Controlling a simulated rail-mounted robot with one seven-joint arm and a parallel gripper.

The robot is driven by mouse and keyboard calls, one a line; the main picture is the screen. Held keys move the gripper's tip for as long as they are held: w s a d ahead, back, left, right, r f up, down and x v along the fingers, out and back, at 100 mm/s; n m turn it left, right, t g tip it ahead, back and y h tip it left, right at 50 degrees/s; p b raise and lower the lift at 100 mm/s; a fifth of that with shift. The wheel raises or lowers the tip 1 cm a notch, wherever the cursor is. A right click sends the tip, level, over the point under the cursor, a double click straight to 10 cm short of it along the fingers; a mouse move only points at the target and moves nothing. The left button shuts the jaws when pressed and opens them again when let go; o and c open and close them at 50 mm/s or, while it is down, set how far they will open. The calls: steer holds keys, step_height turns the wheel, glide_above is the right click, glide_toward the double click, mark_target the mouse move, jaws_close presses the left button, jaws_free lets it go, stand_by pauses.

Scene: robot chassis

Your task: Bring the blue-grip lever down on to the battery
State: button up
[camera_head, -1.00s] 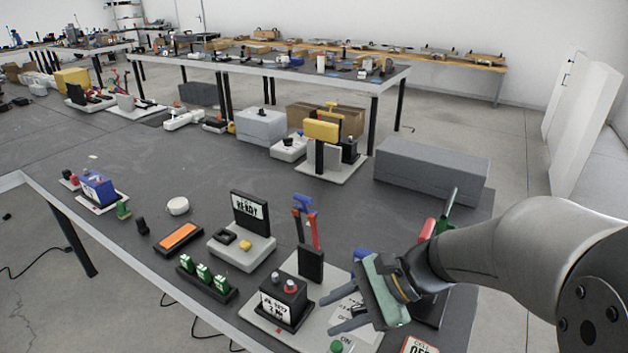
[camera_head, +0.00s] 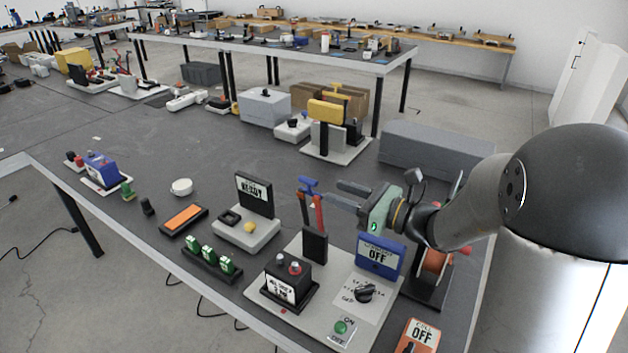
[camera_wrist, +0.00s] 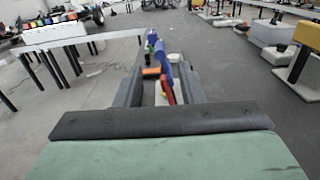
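The lever has a blue T-shaped grip (camera_head: 309,186) on red arms (camera_head: 318,210). It stands raised on a black post (camera_head: 314,245), on a pale base plate (camera_head: 318,312). The battery (camera_head: 287,280) is a black block with a white label and a red and a grey terminal, in front of the post. My gripper (camera_head: 335,192) is open and level, its fingertips just right of the blue grip. In the wrist view the blue grip (camera_wrist: 161,56) shows around the gap between my fingers (camera_wrist: 160,72), with red arm below. I cannot tell whether they touch.
A blue OFF panel (camera_head: 380,257), a black knob (camera_head: 364,293) and a green button (camera_head: 341,327) are on the same plate. A spool stand (camera_head: 433,262) is under my wrist. A READY device (camera_head: 246,232) stands to the left.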

mark_target(316, 184)
steer(key=x, duration=0.7)
steer(key=shift+w+a+p, duration=0.1)
steer(key=shift+a+p, duration=0.05)
steer(key=shift+p, duration=0.25)
jaws_close()
